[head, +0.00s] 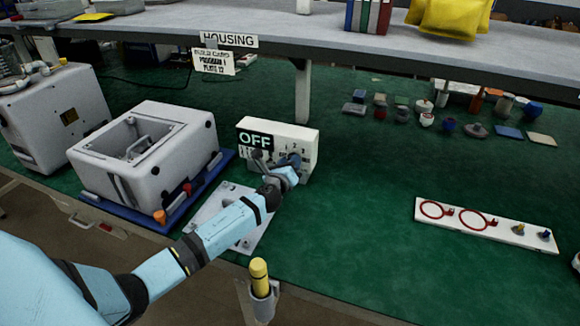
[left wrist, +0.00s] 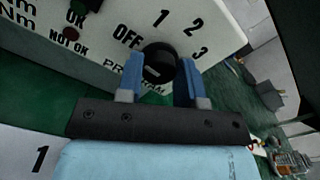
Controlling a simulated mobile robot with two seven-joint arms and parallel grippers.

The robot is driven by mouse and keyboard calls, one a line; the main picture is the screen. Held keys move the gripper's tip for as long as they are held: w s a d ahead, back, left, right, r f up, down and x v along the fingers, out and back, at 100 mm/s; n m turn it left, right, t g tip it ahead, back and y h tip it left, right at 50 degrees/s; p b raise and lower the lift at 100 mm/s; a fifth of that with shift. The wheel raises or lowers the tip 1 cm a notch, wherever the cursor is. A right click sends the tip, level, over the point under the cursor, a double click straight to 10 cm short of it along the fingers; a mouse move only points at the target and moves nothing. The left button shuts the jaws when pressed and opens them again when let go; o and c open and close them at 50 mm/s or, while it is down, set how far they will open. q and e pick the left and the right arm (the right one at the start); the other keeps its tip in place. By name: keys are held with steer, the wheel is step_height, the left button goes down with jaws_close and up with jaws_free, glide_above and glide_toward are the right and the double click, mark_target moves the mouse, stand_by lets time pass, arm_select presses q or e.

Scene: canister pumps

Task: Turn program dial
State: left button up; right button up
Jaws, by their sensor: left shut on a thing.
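The program dial (left wrist: 159,62) is a round black knob on the white control box (head: 305,132). Marks OFF, 1, 2 and 3 are printed around it, with PROGRAM below. My left gripper (left wrist: 160,78) has its two blue fingers on either side of the knob, shut on it. In the head view my left gripper (head: 288,162) reaches the box's front and hides the dial. The box's display (head: 255,140) reads OFF. My right gripper is in neither view.
A white housing (head: 145,150) sits on a blue tray left of the box. A build card (head: 213,62) reading "PROGRAM 1, PLATE 12" hangs from the shelf. A white board with red rings (head: 485,224) lies at right. A yellow-topped tool (head: 259,273) stands at the front edge.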

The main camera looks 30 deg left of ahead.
arm_select(q)
steer(key=shift+n, duration=0.5)
steer(key=o, duration=0.9)
steer(key=v, duration=1.4)
steer(key=shift+a, duration=0.1)
steer(key=shift+f, duration=0.15)
